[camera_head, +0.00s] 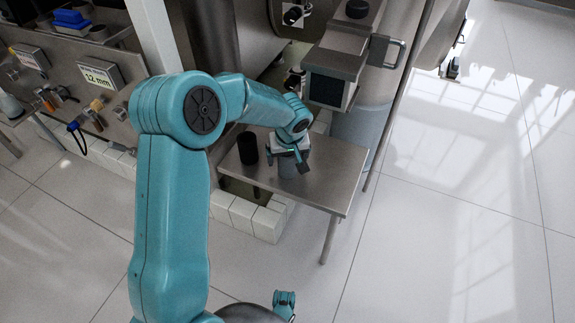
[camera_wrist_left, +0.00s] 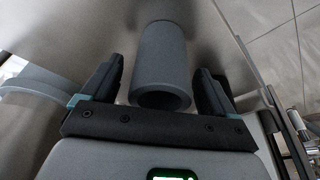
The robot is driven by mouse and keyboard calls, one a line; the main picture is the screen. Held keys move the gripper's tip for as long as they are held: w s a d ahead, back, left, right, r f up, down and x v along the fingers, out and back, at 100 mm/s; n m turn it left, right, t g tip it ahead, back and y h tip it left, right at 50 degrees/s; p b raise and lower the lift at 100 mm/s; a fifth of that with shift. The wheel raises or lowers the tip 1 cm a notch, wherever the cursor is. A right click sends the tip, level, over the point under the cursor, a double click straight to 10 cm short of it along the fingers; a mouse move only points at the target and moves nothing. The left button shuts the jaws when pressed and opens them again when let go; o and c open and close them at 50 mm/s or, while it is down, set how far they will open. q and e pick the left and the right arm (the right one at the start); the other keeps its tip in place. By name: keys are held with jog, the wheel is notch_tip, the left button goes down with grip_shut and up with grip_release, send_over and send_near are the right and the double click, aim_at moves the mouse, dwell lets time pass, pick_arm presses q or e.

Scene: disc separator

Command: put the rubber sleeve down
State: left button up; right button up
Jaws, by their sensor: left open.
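A grey hollow cylinder, which looks like the rubber sleeve (camera_wrist_left: 163,55), stands on a small metal table (camera_head: 335,170). In the left wrist view it lies between the two dark fingers of my left gripper (camera_wrist_left: 158,88), with a visible gap on each side. In the head view my left gripper (camera_head: 289,158) is over the table, and the grey sleeve (camera_head: 287,168) shows partly beneath it. The gripper is open, and its fingers are apart from the sleeve.
A black cylinder (camera_head: 247,148) stands on the table left of my gripper. A metal machine with a box-shaped part (camera_head: 338,68) rises behind. A bench with tools and a 12 mm sign (camera_head: 101,76) is at left. White blocks (camera_head: 243,213) sit below; floor at right is clear.

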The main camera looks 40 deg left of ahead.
pick_arm(q)
jog(key=shift+a+f, duration=0.1)
jog(key=shift+f, duration=0.2)
jog(key=shift+r, duration=0.1)
jog(key=shift+c, duration=0.6)
jog(key=c, duration=1.1)
